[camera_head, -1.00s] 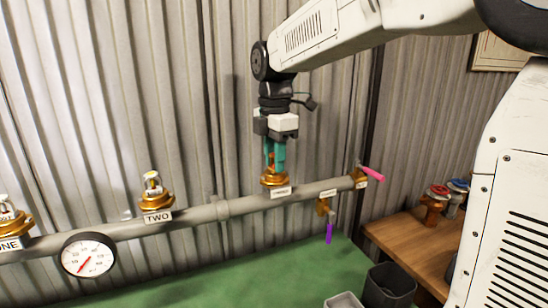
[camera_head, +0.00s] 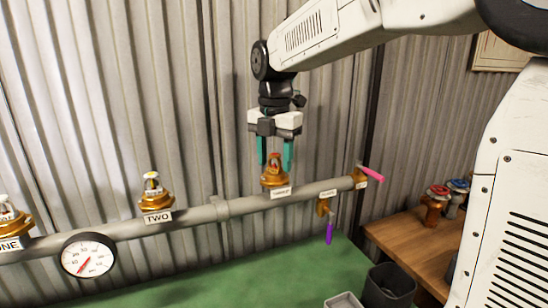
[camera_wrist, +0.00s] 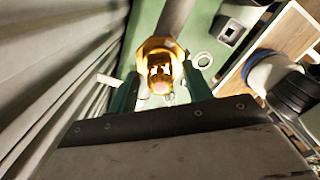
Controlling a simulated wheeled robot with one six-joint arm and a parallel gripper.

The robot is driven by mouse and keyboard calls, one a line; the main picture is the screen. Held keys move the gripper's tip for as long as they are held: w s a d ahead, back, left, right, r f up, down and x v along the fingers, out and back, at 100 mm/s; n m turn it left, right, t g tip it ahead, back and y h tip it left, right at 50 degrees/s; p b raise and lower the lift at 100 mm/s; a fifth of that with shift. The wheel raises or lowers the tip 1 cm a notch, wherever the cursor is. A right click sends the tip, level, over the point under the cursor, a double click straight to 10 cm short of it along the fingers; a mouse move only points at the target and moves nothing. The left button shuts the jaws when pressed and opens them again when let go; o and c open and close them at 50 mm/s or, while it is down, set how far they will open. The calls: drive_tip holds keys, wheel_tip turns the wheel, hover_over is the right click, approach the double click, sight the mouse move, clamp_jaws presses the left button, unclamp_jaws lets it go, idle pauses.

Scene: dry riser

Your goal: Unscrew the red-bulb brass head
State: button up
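A brass head (camera_head: 274,173) with a reddish-orange middle sits upright on the grey pipe (camera_head: 240,205), above a white label too small to read for certain. It also shows in the wrist view (camera_wrist: 160,65), with a pinkish spot at its near end. My gripper (camera_head: 275,160) points straight down over this head. Its two teal fingers are spread, one on each side of the head's upper part, with visible gaps in the head view. In the wrist view the fingers (camera_wrist: 162,88) also stand apart, and nothing is held.
Brass heads stand at labels TWO (camera_head: 155,196) and ONE (camera_head: 10,220). A gauge (camera_head: 88,255), a pink-handled valve (camera_head: 370,174) and a purple-handled one (camera_head: 329,232) are on the pipe. A dark bin (camera_head: 388,285) and wooden bench (camera_head: 410,240) stand right. Corrugated wall is close behind.

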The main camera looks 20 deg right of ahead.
drive_tip(key=m, duration=0.3)
drive_tip(key=shift+m, duration=0.4)
drive_tip(key=m, duration=0.8)
drive_tip(key=shift+m, duration=0.4)
drive_tip(key=m, duration=0.4)
drive_tip(key=shift+m, duration=0.3)
clamp_jaws()
drive_tip(key=n, duration=0.4)
drive_tip(key=shift+n, duration=0.9)
